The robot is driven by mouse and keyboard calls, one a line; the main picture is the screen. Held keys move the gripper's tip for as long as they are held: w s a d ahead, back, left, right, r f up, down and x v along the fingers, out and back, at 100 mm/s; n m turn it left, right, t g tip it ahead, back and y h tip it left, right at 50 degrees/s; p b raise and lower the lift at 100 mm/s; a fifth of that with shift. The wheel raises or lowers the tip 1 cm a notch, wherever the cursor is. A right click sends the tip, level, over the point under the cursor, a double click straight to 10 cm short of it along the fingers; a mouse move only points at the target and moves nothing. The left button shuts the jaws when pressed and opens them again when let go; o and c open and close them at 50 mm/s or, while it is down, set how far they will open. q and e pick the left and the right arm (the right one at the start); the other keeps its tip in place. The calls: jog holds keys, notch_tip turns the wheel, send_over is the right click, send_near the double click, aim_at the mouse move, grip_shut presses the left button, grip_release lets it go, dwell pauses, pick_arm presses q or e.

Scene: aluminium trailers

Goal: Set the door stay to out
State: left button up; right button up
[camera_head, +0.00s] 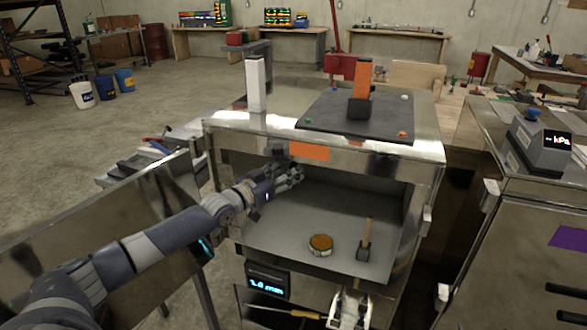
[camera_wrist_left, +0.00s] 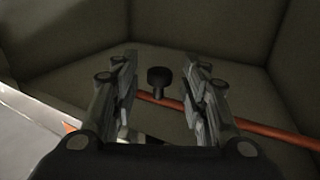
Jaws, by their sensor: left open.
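My left arm reaches from the left across the open cabinet door (camera_head: 130,215). My left gripper (camera_head: 296,175) is open in the upper part of the steel cabinet's opening. In the left wrist view, a black round knob (camera_wrist_left: 160,77) stands between and beyond the open fingertips (camera_wrist_left: 158,90), with no visible contact. An orange-red rod (camera_wrist_left: 265,125) runs behind the fingers, near the knob. I cannot tell for sure whether the knob and rod are the door stay.
On the cabinet shelf sit a round tin (camera_head: 320,244) and a small wooden-handled tool (camera_head: 365,240). A dark panel (camera_head: 340,118) with an orange lever (camera_head: 361,80) lies on top. A kPa gauge box (camera_head: 541,145) stands on the right unit.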

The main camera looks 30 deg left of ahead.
pick_arm(q)
jog(key=shift+w+d, duration=0.2)
jog(key=shift+w, duration=0.9)
grip_shut()
